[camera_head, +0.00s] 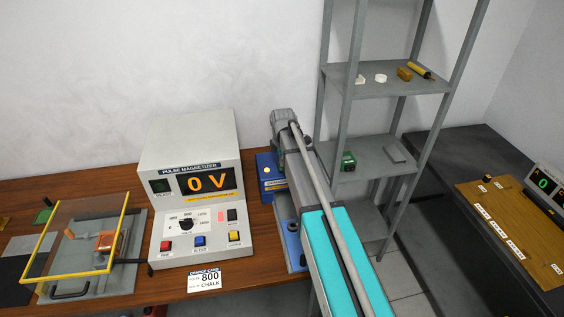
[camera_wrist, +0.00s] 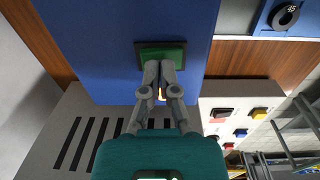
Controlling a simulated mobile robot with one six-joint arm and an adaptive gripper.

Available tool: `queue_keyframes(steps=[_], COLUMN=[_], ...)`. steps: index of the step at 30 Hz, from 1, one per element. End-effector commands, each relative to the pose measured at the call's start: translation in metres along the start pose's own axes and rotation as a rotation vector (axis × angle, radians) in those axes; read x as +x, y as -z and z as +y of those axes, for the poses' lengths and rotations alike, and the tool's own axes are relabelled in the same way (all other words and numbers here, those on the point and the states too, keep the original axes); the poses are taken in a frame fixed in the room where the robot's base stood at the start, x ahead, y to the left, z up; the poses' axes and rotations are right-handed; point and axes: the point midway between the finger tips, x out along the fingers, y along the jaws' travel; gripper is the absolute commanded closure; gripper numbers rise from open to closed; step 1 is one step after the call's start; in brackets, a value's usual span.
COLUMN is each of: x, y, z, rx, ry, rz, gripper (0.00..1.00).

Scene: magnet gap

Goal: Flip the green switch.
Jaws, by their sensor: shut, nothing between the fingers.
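The green switch (camera_wrist: 162,52) is a green rocker in a dark frame on the blue box (camera_wrist: 90,35), in the wrist view. My gripper (camera_wrist: 160,66) is shut and empty. Its fingertips are over the lower edge of the switch and hide part of it; I cannot tell whether they touch it. A small lit spot shows just below, between the fingers. In the head view the blue box (camera_head: 266,172) stands right of the pulse magnetizer, partly behind my arm. The switch does not show there.
The pulse magnetizer (camera_head: 190,145) reads 0 V and stands close left of the blue box on the wooden bench (camera_head: 110,185). A yellow-framed clear guard (camera_head: 85,240) is at the left. A grey shelf rack (camera_head: 385,85) stands close right of my arm.

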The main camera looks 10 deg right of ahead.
Motion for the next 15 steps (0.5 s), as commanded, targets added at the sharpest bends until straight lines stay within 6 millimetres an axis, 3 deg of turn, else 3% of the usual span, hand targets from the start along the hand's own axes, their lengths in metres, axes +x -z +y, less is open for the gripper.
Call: queue_keyframes(steps=[15], x=[-0.027], y=[0.000], z=[-0.002], rx=[0.000], ry=[0.000], rz=[0.000], gripper=[1.00])
